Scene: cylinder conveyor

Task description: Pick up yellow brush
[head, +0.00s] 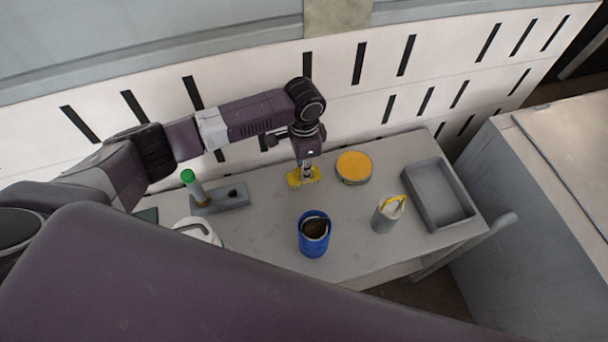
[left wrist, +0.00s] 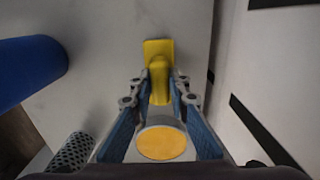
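The yellow brush (head: 304,178) stands near the back edge of the grey table. My left gripper (head: 308,162) points down right above its wide head. In the left wrist view, the yellow brush (left wrist: 158,52) runs between the two fingers of my left gripper (left wrist: 160,98). The blue pads lie close along both sides of the handle, with no clear gap, and the fingers look shut on it. I cannot tell whether the brush touches the table. My right gripper is not in view.
A yellow-topped round tin (head: 354,167) stands just right of the brush. A blue cup (head: 314,236), a grey cup (head: 385,216) with a yellow handle and a grey tray (head: 447,217) are on the table (head: 270,213). A green-topped thing (head: 188,177) stands left. A slotted wall (head: 345,90) is behind.

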